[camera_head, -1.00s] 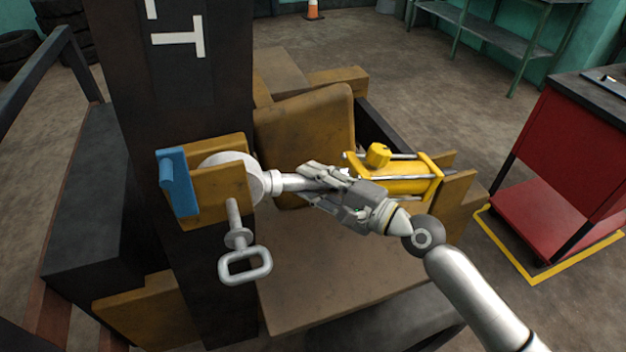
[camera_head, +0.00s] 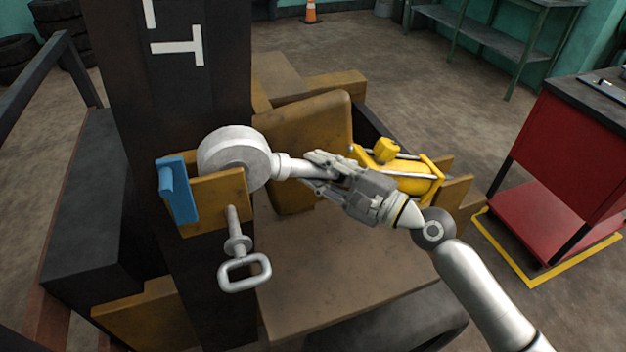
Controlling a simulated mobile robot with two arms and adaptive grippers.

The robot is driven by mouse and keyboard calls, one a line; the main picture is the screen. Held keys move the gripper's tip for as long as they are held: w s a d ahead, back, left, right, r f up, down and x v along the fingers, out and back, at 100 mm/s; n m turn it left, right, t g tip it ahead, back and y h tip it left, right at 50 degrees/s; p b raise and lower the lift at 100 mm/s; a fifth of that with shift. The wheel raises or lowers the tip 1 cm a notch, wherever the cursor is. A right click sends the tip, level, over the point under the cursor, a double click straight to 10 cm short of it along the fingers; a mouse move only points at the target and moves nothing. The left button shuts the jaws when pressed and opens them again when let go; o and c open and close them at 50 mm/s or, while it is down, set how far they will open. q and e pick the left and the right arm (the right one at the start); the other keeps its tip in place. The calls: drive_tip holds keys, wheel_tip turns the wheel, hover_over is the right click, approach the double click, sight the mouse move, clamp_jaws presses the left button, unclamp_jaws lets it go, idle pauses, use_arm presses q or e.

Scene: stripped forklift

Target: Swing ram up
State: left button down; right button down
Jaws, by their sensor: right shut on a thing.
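The ram has a yellow cylinder body (camera_head: 412,178) lying at the right of the forklift's deck. Its silver rod (camera_head: 300,168) runs left to a round grey eye (camera_head: 234,158) at the brown bracket (camera_head: 218,202) on the dark mast. My right gripper (camera_head: 318,170) is shut on the ram rod, close to the eye, and hides part of the rod and the body. The eye overlaps the top of the bracket and stands partly above it. A grey pin with a loop handle (camera_head: 238,250) sticks out from the bracket's front. My left gripper is not in view.
A blue piece (camera_head: 177,192) sits on the bracket's left side. The dark mast (camera_head: 170,100) rises behind it. A brown seat-like panel (camera_head: 300,130) stands behind the rod. A red cart (camera_head: 570,150) stands at the right, with open floor between.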

drive_tip(key=w+d+r+m+t+y+p, duration=0.1)
drive_tip(key=w+d+r+m+t, duration=0.15)
drive_tip(key=d+r, duration=0.35)
drive_tip(key=w+d+r+m+t, duration=0.1)
drive_tip(key=d+r+m, duration=0.25)
drive_tip(key=r, duration=0.45)
drive_tip(key=w+d+r+m+t+h, duration=0.1)
drive_tip(key=w+d+r+m+t, duration=0.1)
drive_tip(key=d+r+m, duration=0.2)
drive_tip(key=w+d+r+m+t, duration=0.2)
drive_tip(key=d+r+m+t, duration=0.1)
drive_tip(key=d, duration=0.8)
drive_tip(key=shift+w+d+r+m+h, duration=0.2)
drive_tip(key=shift+d+r+m+h, duration=0.05)
drive_tip(key=shift+r+m+h, duration=0.15)
drive_tip(key=c, duration=1.4)
unclamp_jaws()
drive_tip(key=shift+o, duration=1.3)
drive_tip(key=shift+w+d+f, duration=0.1)
drive_tip(key=shift+w+f, duration=0.05)
drive_tip(key=shift+f, duration=0.1)
drive_tip(key=shift+f, duration=0.15)
